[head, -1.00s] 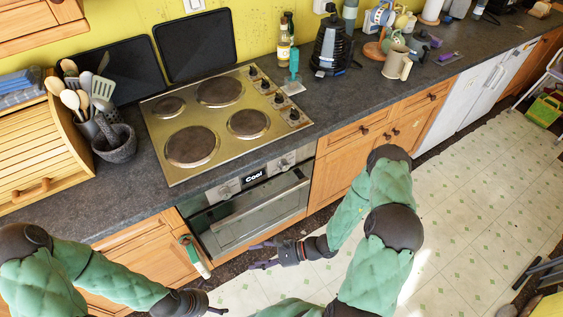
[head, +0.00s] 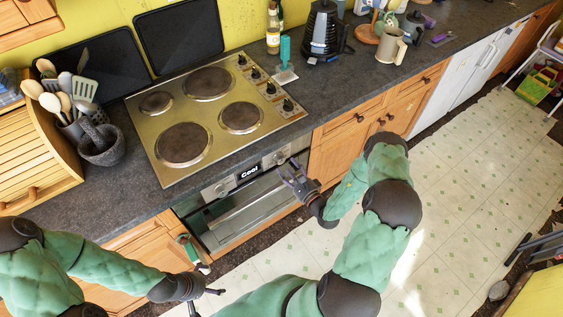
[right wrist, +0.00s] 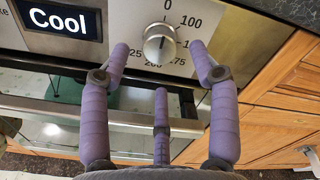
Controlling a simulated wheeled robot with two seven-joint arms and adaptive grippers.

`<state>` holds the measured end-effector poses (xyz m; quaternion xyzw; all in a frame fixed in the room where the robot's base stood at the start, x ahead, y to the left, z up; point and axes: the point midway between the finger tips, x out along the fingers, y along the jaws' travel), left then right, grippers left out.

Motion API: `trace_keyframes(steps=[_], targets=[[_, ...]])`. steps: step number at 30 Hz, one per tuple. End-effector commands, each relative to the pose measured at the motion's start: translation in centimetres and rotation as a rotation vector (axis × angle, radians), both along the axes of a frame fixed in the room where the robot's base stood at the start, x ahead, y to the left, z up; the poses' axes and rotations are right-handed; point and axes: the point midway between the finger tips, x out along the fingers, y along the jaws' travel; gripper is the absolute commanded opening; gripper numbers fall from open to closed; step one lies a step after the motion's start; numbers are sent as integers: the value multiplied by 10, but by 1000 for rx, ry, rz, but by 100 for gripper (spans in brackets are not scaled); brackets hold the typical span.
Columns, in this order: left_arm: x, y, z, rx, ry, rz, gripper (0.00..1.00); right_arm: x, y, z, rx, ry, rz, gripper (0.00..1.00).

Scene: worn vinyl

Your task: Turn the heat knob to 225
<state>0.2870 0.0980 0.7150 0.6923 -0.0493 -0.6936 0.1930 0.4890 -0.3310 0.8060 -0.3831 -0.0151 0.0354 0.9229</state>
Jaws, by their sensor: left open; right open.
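The heat knob (right wrist: 160,45) is a round metallic knob on the oven's front panel. In the right wrist view it sits at the top middle, with 0 above it, 100 to its upper right and other numbers below, partly cut off. Its pointer setting is hard to tell. My right gripper (head: 289,174) is open in front of the panel's right end. In the right wrist view its purple fingers (right wrist: 160,62) spread to either side of the knob, apparently not touching it. My left gripper (head: 205,299) is open and empty at the lower left, away from the oven.
A display reading "Cool" (right wrist: 60,21) is left of the knob. The oven door with its handle (right wrist: 90,116) lies below. The cooktop (head: 222,96) with its own row of knobs is above. A wooden cabinet (head: 340,150) stands to the right. The floor (head: 460,200) is open.

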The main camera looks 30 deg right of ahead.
Motion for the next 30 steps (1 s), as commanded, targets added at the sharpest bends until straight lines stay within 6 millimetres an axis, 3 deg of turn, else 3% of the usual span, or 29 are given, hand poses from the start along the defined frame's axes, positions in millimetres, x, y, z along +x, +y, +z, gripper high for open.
trace_keyframes(steps=[3, 9, 21, 23, 27, 30], targets=[[0, 0, -4, 0, 0, 0, 100, 21, 3, -1, 0, -1, 4, 61], [0, 0, -7, 0, 0, 0, 100, 43, 4, -1, 1, 0, 3, 61], [0, 0, -7, 0, 0, 0, 100, 49, 4, 0, 2, 2, 1, 61], [0, 0, -7, 0, 0, 0, 100, 49, 4, 0, 2, 2, 1, 47], [0, 0, -7, 0, 0, 0, 100, 49, 4, 0, 2, 2, 1, 8], [0, 0, -7, 0, 0, 0, 100, 49, 4, 0, 2, 2, 1, 5]])
